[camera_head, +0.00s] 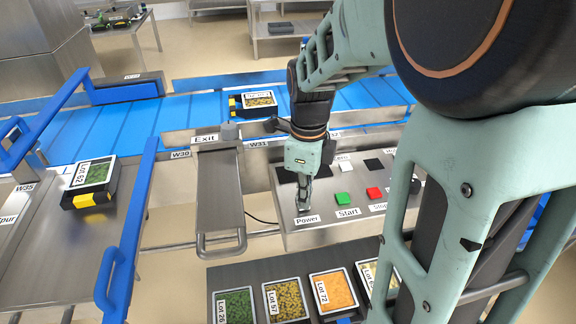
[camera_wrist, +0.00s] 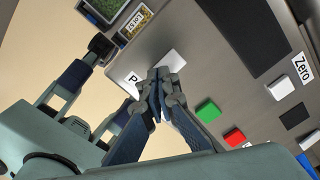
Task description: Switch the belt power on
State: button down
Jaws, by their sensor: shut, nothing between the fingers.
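The grey control panel (camera_head: 290,240) stands in front of the blue belt. Its Power label (camera_head: 307,219) is at the front left. My gripper (camera_head: 303,205) points down at the panel just behind that label, with its fingers shut and empty. In the wrist view the shut fingertips (camera_wrist: 160,76) lie over or against a pale plate (camera_wrist: 174,60) beside the partly covered Power label (camera_wrist: 131,78). The fingers hide most of the power control, so its position cannot be told. I cannot tell whether the fingertips touch it.
The green Start button (camera_head: 343,197) and red Stop button (camera_head: 374,193) sit right of my gripper. A white button (camera_wrist: 280,88) is by the Zero label (camera_wrist: 301,66). The Exit chute (camera_head: 220,190) is left of the panel. Filled trays (camera_head: 333,291) stand in front. The blue belt (camera_head: 110,125) runs behind.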

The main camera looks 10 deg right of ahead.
jog(key=shift+f, duration=0.15)
notch_tip(320, 180, up, 7)
jog(key=p, duration=0.6)
dwell(0.6)
